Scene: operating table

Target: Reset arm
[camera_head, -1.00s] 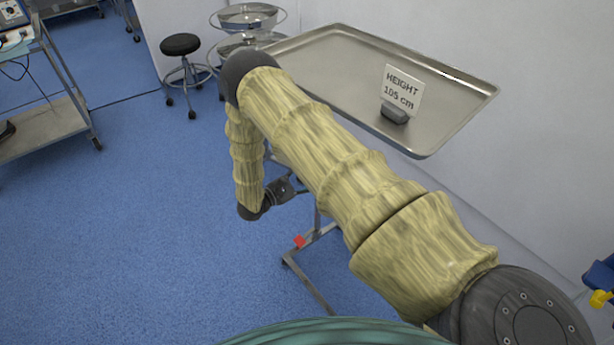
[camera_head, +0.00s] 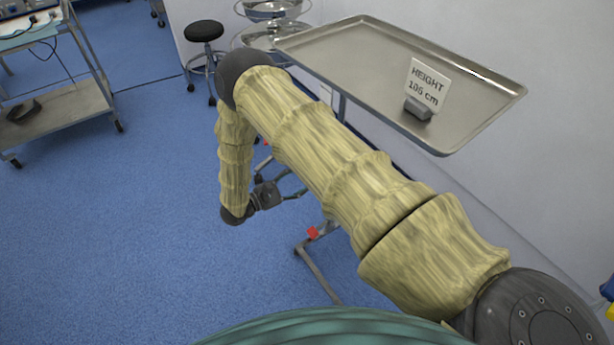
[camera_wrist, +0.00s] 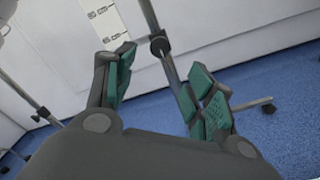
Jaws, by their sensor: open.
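My arm reaches from the lower right of the head view and bends down at its far end. My gripper (camera_head: 294,186) hangs low, below the level of the tray and left of the tray's stand. In the wrist view my gripper (camera_wrist: 160,88) shows its two green-padded fingers spread apart. Nothing is between the pads; the stand's pole (camera_wrist: 163,52) shows beyond them.
A steel tray (camera_head: 350,62) on a stand holds a small sign (camera_head: 428,86) reading a height in cm. A black stool (camera_head: 204,32) and a tiered steel stand (camera_head: 272,10) are behind. A cart (camera_head: 75,103) stands at the left. Blue floor (camera_head: 110,230) is open between.

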